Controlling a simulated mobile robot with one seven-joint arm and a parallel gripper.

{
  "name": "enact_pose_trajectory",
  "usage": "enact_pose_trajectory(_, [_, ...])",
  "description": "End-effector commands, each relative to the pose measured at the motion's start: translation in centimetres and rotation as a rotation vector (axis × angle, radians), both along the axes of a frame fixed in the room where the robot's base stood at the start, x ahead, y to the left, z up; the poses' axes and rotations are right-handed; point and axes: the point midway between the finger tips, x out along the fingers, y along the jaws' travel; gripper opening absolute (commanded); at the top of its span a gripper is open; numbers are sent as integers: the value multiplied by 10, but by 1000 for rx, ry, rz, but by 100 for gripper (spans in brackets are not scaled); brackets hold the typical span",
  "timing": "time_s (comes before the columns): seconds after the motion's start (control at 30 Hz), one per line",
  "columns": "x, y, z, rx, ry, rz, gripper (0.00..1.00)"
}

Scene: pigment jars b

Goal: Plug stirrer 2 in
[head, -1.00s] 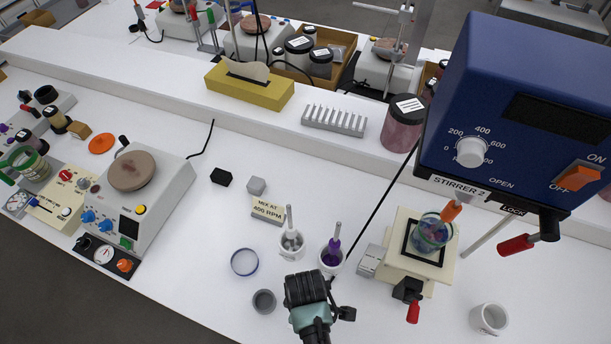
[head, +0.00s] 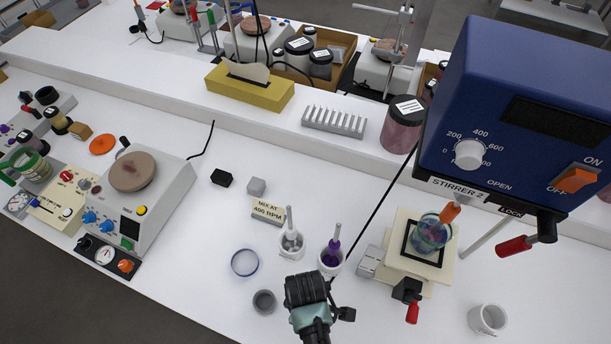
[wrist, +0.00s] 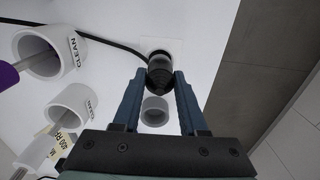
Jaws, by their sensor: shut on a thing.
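Stirrer 2 (head: 520,120) is the big blue box at upper right in the head view, with a white dial (head: 469,154) and an orange switch (head: 577,179). Its black cord (head: 378,208) runs down to the bench and passes behind a small pot. In the wrist view my gripper (wrist: 163,82) is shut on the black plug (wrist: 160,74), with the cord (wrist: 105,42) leading left. A pale square socket plate (wrist: 160,46) lies just past the plug. The plug hides its middle, so I cannot tell whether the plug is seated. In the head view my gripper (head: 307,290) hides the plug.
Two white pots, one with a purple tool (head: 333,252) and one with a pale tool (head: 290,243), stand close beyond my gripper. A grey cup (head: 264,301) and a lid (head: 245,262) are to the left. A small platform (head: 407,268) bearing a beaker is to the right.

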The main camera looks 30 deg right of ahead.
Motion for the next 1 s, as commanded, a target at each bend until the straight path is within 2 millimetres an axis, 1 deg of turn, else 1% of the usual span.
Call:
enact_pose_trajectory(0.47, [0,0,-1,0,-1,0,0])
enact_pose_trajectory(1.0, [1,0,-14,0,-1,0,0])
